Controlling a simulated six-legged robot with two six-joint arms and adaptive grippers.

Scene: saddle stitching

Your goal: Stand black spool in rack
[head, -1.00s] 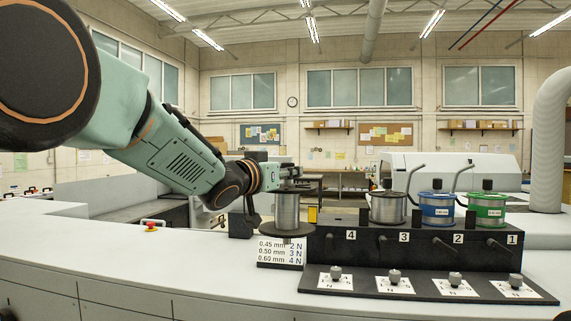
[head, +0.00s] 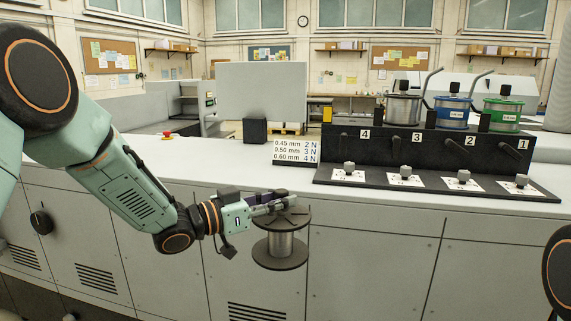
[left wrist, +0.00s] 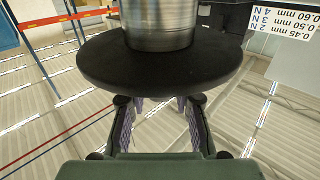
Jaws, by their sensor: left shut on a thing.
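The black spool (head: 280,244), with dark flanges and silver wire, hangs upright in front of the counter's cabinet face. My left gripper (head: 283,201) is shut on its top end. In the left wrist view the spool's dark flange (left wrist: 160,68) and silver winding show upside down, beyond the two fingers (left wrist: 160,115). The black rack (head: 440,150) stands on the counter, up and to the right of the held spool. Its place 4, at the left end, shows no spool. A dark-flanged silver spool (head: 403,109), a blue spool (head: 452,112) and a green spool (head: 502,114) stand in it. My right gripper is out of view.
A tension card (head: 296,152) stands left of the rack. Several knobs on white labels (head: 405,176) line its front ledge. Guide arms (head: 432,82) rise behind the spools. The counter top (head: 220,180) left of the card is mostly clear.

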